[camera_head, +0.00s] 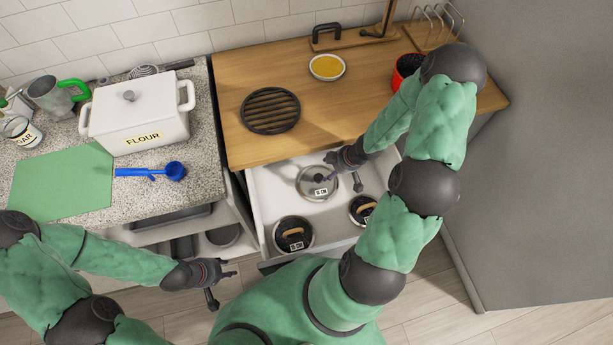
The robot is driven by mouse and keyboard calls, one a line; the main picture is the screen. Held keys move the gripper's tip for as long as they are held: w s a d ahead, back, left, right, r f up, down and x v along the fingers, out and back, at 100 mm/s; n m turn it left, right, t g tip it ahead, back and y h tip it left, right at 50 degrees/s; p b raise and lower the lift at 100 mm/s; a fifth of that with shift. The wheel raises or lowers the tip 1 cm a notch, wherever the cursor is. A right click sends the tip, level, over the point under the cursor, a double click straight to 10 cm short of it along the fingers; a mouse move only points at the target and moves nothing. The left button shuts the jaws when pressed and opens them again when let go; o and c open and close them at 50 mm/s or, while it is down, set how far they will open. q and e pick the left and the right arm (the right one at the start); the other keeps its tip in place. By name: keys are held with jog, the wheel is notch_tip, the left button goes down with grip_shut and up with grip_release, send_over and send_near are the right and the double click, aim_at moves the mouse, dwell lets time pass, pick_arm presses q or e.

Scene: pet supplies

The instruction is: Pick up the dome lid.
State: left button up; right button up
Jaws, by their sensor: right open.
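A silver round lid (310,190), seemingly domed, lies in the open white drawer (340,233) under the wooden counter. It has a small knob and a label on top. Two darker lids with wooden handles lie nearer the drawer's front: one at the left (293,246) and one at the right (359,218). My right gripper (344,176) is open over the silver lid's right side, with one finger near its knob. I cannot tell whether it touches the lid. My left gripper (224,287) is empty and appears open, low over the floor left of the drawer.
The wooden counter (370,90) holds a black trivet (270,111), a bowl of yellow contents (327,67) and a red container (406,67). The granite counter at left carries a flour box (135,113), a green board (62,185) and a blue scoop (174,171). A grey cabinet stands right.

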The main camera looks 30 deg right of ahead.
aim_at(319, 177)
jog(key=b+x, duration=0.7)
jog(key=x, duration=0.4)
jog(key=shift+b, duration=0.4)
jog(key=shift+r, duration=0.1)
jog(key=shift+c, duration=0.3)
grip_shut()
